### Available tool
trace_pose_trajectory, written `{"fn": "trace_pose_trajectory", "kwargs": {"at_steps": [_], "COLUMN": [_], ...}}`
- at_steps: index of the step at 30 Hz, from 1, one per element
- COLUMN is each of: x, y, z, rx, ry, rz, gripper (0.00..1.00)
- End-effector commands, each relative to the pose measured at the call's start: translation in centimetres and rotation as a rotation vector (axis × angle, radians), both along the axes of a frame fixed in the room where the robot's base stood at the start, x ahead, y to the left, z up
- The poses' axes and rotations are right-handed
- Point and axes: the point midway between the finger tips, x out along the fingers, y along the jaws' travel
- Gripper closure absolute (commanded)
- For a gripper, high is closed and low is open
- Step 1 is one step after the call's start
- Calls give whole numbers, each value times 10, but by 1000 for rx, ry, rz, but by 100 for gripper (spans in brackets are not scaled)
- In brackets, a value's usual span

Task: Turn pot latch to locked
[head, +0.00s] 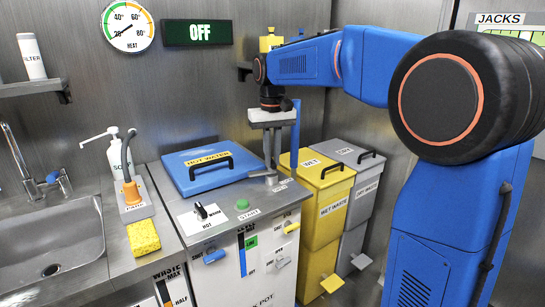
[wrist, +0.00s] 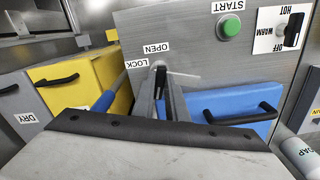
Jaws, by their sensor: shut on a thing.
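The pot latch (head: 263,173) is a small grey metal lever at the right edge of the hot-water pot's blue lid (head: 191,181). My gripper (head: 271,166) points straight down with its fingers shut on the latch. In the wrist view my gripper (wrist: 161,75) covers much of the latch, and a pale bar shows to the right of the fingertips. The OPEN label (wrist: 156,48) and the LOCK label (wrist: 137,62) lie beside the fingertips. I cannot tell exactly which label the latch points to.
A blue upright bar (head: 296,135) stands close to the right of my gripper. The green start button (head: 242,204) and the heat knob (head: 201,211) are on the front of the top. The yellow wet-waste bin (head: 318,185) and grey dry bin (head: 358,165) stand right. The wall sign (head: 199,33) reads OFF.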

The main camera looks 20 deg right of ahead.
Motion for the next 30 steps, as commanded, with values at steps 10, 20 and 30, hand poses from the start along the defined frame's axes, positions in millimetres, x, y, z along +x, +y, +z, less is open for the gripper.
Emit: {"fn": "trace_pose_trajectory", "kwargs": {"at_steps": [10,20,30], "x": [0,1,3], "y": [2,4,5], "z": [0,0,0], "rx": [0,0,1], "ry": [-1,-1,-1], "rz": [-328,-641,-955], "gripper": [100,100,100]}}
